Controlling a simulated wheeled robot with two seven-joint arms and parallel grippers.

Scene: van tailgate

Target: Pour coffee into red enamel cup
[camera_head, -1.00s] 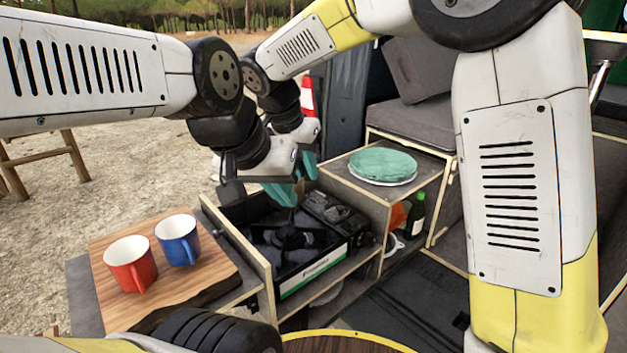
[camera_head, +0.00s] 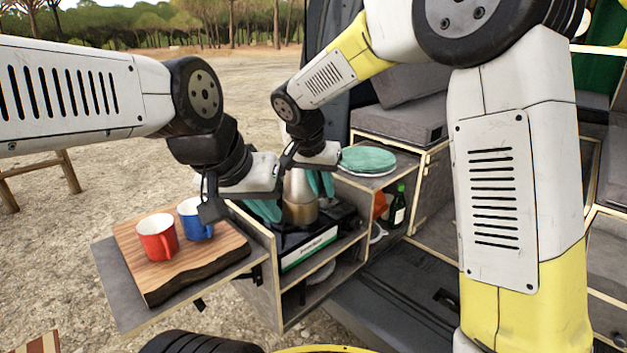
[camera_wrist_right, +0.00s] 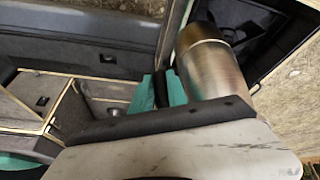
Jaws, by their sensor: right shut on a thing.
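The red enamel cup (camera_head: 157,237) stands upright on a wooden board, left of the stove. A metal coffee pot (camera_head: 300,198) shows upright at the stove; whether it touches the stove is unclear. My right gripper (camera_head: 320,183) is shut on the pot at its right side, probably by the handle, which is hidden. In the right wrist view the pot's metal body (camera_wrist_right: 209,62) lies beside the teal fingers (camera_wrist_right: 163,92). My left gripper (camera_head: 263,210) is left of the pot, between it and the cups. Its opening cannot be made out.
A blue cup (camera_head: 194,218) stands just behind the red cup on the wooden board (camera_head: 205,262). The camp stove (camera_head: 310,248) sits in a plywood box whose side panel (camera_head: 258,262) rises between board and stove. Teal plates (camera_head: 367,160) and a green bottle (camera_head: 398,207) are to the right.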

